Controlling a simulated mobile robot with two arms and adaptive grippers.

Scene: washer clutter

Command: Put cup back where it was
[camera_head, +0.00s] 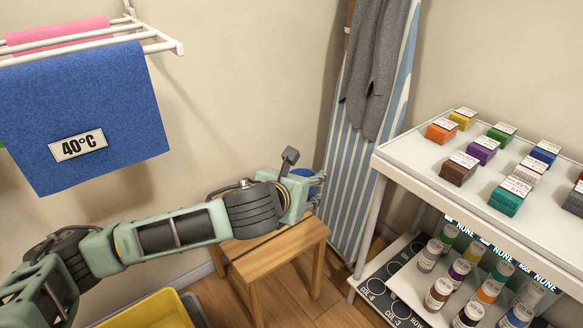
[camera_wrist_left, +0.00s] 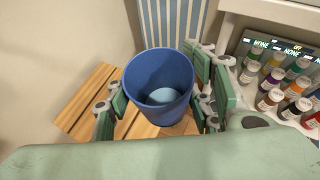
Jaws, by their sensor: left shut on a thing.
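The cup (camera_head: 303,172) is blue and mostly hidden behind my left gripper (camera_head: 312,186) in the head view. In the left wrist view the cup (camera_wrist_left: 150,66) stands upright, with its open mouth facing the camera and a paler blue inside at the bottom. My left gripper (camera_wrist_left: 160,106) is shut on the cup, with fingers on both sides of it. The cup is over the wooden stool (camera_head: 262,249), whose slatted top also shows in the left wrist view (camera_wrist_left: 88,100). I cannot tell whether the cup touches the stool. My right gripper is not in view.
A striped ironing board (camera_head: 346,190) leans on the wall behind the stool. A white shelf cart (camera_head: 395,152) with coloured blocks and bottles stands to the right. A drying rack (camera_head: 150,34) with a blue towel (camera_head: 90,105) hangs at the left. A yellow bin (camera_head: 150,312) is below.

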